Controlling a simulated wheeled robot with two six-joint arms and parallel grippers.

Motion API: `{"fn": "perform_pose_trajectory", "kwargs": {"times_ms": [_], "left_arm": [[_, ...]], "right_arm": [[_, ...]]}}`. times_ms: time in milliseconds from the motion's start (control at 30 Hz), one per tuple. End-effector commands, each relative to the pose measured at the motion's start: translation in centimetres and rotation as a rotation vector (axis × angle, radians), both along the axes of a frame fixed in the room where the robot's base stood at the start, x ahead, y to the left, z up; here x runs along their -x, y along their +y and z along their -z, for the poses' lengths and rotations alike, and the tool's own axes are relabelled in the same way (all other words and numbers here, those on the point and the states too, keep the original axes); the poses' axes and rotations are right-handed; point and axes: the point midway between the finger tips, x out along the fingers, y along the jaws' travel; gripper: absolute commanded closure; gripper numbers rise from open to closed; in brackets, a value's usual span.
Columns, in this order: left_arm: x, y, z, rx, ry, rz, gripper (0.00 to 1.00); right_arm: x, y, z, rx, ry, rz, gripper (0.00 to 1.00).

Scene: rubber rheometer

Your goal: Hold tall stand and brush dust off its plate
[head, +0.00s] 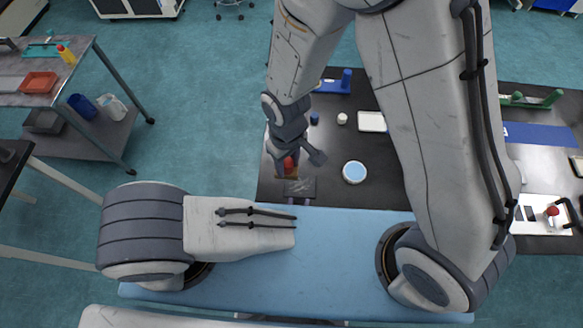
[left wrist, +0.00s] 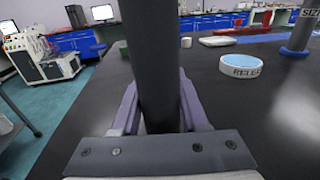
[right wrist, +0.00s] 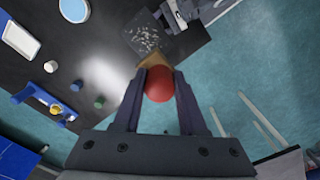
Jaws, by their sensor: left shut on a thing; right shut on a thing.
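The tall stand's dark post (left wrist: 152,45) rises between the fingers of my left gripper (left wrist: 158,98), which is shut on it. Its dark square plate (right wrist: 148,38) carries scattered pale dust specks in the right wrist view and also shows in the head view (head: 301,187). My right gripper (right wrist: 158,92) is shut on a brush with a red rounded handle (right wrist: 159,84) and a tan head (right wrist: 152,60). The brush head is at the plate's near edge; I cannot tell if it touches. In the head view my right gripper (head: 285,155) is just behind the plate.
A round white dish with a blue top (head: 354,172) stands right of the plate on the black table (head: 330,190). A white tray (head: 372,121), small bottles and a blue rack (head: 335,85) are farther back. A side table with a red tray (head: 40,83) stands at left.

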Motion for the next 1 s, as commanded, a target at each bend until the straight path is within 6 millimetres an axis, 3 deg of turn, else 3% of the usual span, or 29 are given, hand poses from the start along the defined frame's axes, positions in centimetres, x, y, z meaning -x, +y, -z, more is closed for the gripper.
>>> {"fn": "perform_pose_trajectory", "kwargs": {"times_ms": [833,1000], "left_arm": [[0.0,0.0,0.1,-0.001,0.002,0.0,1.0],[0.0,0.0,0.1,-0.001,0.002,0.0,1.0]], "right_arm": [[0.0,0.0,7.8,0.003,0.003,0.0,1.0],[0.0,-1.6,7.6,0.001,0.001,0.003,1.0]]}}
